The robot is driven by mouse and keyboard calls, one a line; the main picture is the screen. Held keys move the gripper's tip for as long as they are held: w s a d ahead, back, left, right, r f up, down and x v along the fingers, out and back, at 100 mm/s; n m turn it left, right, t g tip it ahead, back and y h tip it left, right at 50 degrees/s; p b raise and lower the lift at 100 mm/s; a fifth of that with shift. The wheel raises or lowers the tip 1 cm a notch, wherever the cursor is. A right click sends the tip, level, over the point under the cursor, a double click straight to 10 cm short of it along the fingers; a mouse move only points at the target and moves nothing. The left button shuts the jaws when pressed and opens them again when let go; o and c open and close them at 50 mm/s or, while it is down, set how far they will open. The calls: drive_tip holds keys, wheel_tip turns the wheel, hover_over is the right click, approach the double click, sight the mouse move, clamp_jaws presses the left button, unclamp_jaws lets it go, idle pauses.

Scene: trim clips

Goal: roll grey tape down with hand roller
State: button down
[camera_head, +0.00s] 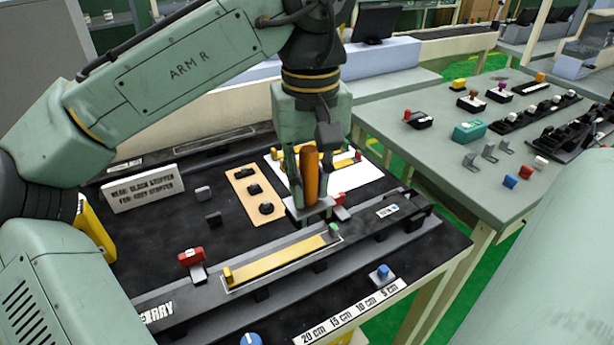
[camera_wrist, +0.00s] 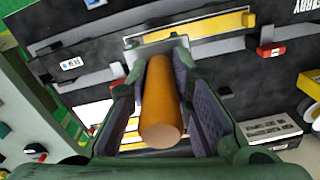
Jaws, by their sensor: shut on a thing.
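My gripper (camera_head: 308,190) points down over the black work table and is shut on the hand roller's orange-brown handle (camera_head: 311,165). The handle (camera_wrist: 162,110) stands between both fingers in the wrist view. A flat grey metal part (camera_head: 300,212) shows at the handle's lower end; I cannot tell whether it touches the table. A yellow strip (camera_head: 278,261) with a green end lies on a long dark grey rail (camera_head: 365,223), to the front-left of the roller. The strip also shows in the wrist view (camera_wrist: 205,27). I cannot pick out the grey tape with certainty.
A red clip (camera_head: 190,257) stands at the rail's left part, and another red piece (camera_head: 340,198) is close beside the roller. A grey-green side table (camera_head: 440,150) holds several parts.

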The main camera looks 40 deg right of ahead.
drive_tip(key=shift+r+p, duration=0.15)
drive_tip(key=shift+p, duration=0.2)
drive_tip(key=shift+f+b, duration=1.65)
drive_tip(key=shift+f, duration=1.85)
drive_tip(key=shift+f, duration=0.25)
